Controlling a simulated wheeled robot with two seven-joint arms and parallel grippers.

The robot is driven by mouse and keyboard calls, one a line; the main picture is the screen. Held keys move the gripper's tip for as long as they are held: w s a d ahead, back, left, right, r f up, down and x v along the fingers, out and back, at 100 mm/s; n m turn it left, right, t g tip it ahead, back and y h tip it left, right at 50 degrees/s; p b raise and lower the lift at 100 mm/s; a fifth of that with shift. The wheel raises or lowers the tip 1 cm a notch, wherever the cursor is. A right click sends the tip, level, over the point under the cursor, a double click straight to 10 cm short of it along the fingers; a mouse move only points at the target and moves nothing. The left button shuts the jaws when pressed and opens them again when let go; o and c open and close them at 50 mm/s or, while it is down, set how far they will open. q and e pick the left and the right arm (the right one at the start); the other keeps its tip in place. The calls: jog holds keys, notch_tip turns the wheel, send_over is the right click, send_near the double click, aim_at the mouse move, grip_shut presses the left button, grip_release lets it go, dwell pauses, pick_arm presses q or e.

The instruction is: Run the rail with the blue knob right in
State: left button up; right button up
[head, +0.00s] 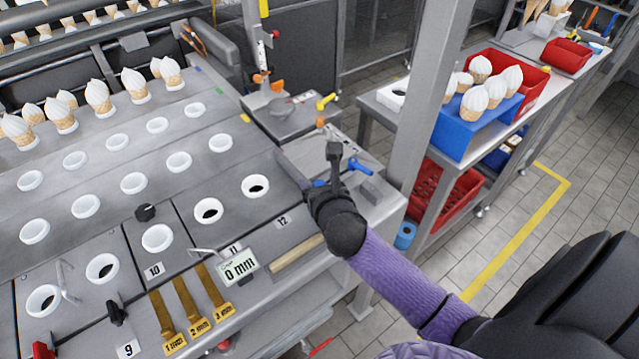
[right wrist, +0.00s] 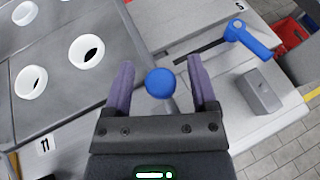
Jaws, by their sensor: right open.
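The blue knob (right wrist: 160,83) is a round ball in the right wrist view, with a short grey stem (right wrist: 172,104) below it. A bit of blue, apparently the knob, also shows in the head view (head: 318,183). My right gripper (right wrist: 160,80) is open, with one purple finger on each side of the knob and a visible gap to each. In the head view my right gripper (head: 312,165) is over the right end of the machine deck, by plate 12. How far the rail sticks out is mostly hidden by the gripper. My left gripper does not show.
A blue lever (right wrist: 248,40) and a grey block (right wrist: 262,91) lie right of the gripper. The deck (head: 205,235) has rows of white-ringed holes. A gauge card (head: 238,267) reads 0 mm. A post (head: 437,90) and a blue cone crate (head: 470,128) stand to the right.

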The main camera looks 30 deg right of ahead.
grip_shut()
dwell(1.0)
